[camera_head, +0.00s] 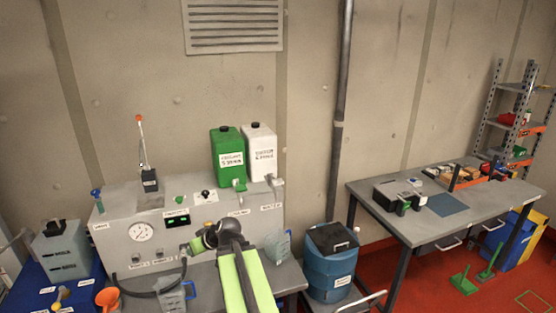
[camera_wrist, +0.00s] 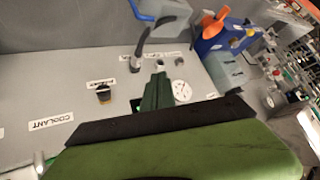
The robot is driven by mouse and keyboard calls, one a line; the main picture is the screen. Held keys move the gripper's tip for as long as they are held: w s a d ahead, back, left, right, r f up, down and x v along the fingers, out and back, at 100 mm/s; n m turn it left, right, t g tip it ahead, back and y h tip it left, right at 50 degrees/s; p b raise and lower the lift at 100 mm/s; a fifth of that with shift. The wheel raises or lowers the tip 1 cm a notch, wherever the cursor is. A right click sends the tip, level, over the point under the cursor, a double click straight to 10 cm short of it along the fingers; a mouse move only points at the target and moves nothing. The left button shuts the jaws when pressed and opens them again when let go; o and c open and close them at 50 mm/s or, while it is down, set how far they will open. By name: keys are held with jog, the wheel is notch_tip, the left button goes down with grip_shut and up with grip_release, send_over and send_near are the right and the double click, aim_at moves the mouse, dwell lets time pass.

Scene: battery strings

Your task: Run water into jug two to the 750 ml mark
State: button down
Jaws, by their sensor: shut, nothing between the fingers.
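Two translucent jugs with blue handles stand by the grey console (camera_head: 110,232). One jug (camera_head: 175,298) is at the front left of my arm, with a dark hose running beside it. The other jug (camera_head: 278,245) is right of my arm, below the panel label that seems to read WATER (camera_head: 271,206). I cannot read a number or a water level on either. A white can (camera_head: 259,146) with a tap (camera_head: 276,181) stands above that label. My gripper (camera_head: 189,247) is shut and empty in front of the console; its fingers (camera_wrist: 158,88) also show in the wrist view.
A green can (camera_head: 226,152) stands beside the white one. A gauge (camera_head: 141,231), a lit green display (camera_head: 177,221) and a lever (camera_head: 142,145) are on the console. A blue barrel (camera_head: 330,272) stands to the right. A grey table (camera_head: 450,224) is farther right.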

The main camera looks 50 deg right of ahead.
jog(key=s+d+r+m+t+h+p, duration=0.1)
jog(key=s+d+r, duration=0.4)
jog(key=d, duration=0.5)
jog(key=s+d+r+m+t+h+p, duration=0.1)
jog(key=s+d+r+m+h+p, duration=0.1)
jog(key=s+d+r+h, duration=0.3)
jog(key=s+d+r+m+t+h+p, duration=0.1)
jog(key=s+d+r, duration=0.6)
jog(key=d, duration=0.9)
notch_tip(320, 180, up, 4)
jog(key=m+h+p, duration=0.1)
jog(key=h+p, duration=0.1)
jog(key=p, duration=0.1)
jog(key=shift+s+d+f+h, duration=0.15)
jog(key=shift+d+f+h, duration=0.05)
jog(key=shift+d+h, duration=0.1)
